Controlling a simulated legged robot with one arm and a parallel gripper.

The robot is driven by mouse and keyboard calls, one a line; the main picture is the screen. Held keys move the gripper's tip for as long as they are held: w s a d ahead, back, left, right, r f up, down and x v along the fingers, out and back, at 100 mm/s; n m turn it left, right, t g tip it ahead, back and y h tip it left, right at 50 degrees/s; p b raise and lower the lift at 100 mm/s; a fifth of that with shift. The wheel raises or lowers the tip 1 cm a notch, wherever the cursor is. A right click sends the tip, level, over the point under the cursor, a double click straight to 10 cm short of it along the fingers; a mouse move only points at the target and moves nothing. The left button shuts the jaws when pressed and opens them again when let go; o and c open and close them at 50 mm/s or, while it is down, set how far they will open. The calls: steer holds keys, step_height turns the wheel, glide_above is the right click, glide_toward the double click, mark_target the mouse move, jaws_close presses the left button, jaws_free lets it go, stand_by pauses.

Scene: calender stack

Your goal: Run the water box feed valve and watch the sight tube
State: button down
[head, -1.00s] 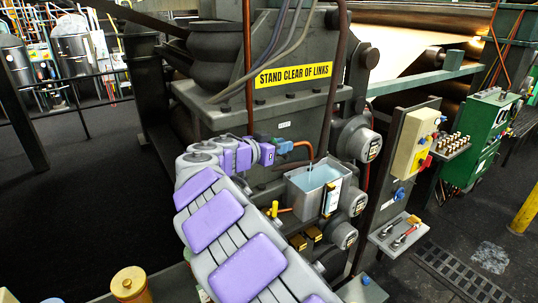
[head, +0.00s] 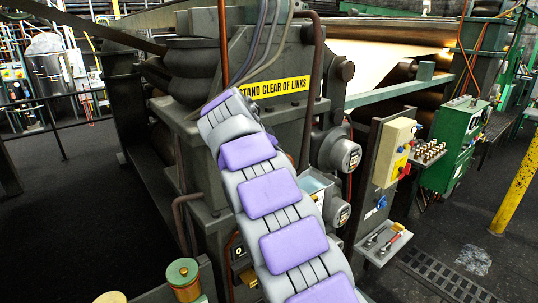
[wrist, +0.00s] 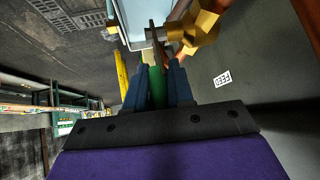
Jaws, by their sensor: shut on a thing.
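In the wrist view, the two dark blue fingers of my gripper (wrist: 155,88) are shut on the green handle (wrist: 157,84) of the feed valve. A flat lever joins that handle to the brass valve body (wrist: 198,32). A white FEED label (wrist: 222,79) is on the grey panel to the right. The pale blue-grey water box (wrist: 118,14) shows at the top of this view. In the head view, my arm hides my gripper, the valve and most of the water box (head: 316,184). I cannot make out the sight tube or the water level.
A yellow sign (head: 275,88) reads STAND CLEAR OF LINKS on the machine frame. Round gauges (head: 345,155) stand right of my arm. A control panel (head: 393,152) and a small tool shelf (head: 383,242) are further right. A yellow post (head: 516,190) stands at far right. Dark floor at left is open.

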steer(key=shift+r, duration=0.1)
stand_by(0.3)
steer(key=c, duration=1.4)
jaws_free()
steer(key=shift+c, duration=0.2)
steer(key=o, duration=0.4)
steer(key=shift+w+a, duration=0.1)
steer(key=shift+w, duration=0.15)
steer(key=shift+c, duration=0.2)
steer(key=shift+s, duration=0.1)
steer(key=shift+s, duration=0.1)
steer(key=p+v, duration=0.4)
steer(key=v, duration=1.3)
steer(key=shift+a, duration=0.1)
